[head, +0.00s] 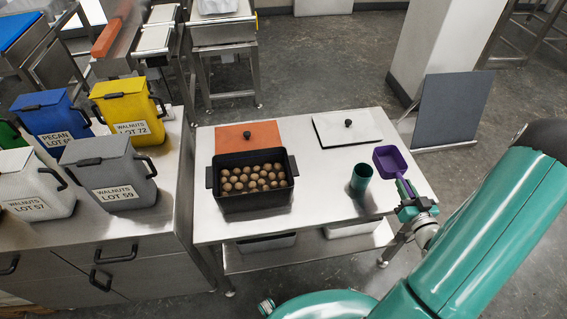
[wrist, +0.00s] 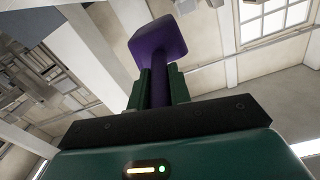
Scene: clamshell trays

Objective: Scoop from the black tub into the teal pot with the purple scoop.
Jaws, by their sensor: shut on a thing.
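The black tub (head: 252,203) stands on the steel table in the head view and holds several round brown walnuts. The teal pot (head: 360,178) stands upright to its right, near the table's right side; its inside cannot be made out. My gripper (head: 409,204) is shut on the handle of the purple scoop (head: 391,159), to the right of the pot. The scoop is held above the table's right part, its bowl up and left of the gripper. In the wrist view the scoop (wrist: 158,45) rises from between the gripper fingers (wrist: 158,90). Its bowl looks empty in the head view.
An orange lid (head: 240,135) and a white lid (head: 346,128), each with a black knob, lie at the table's back. Walnut and pecan bins, including a grey bin (head: 105,170), stand on the left counter. The table's front strip is clear.

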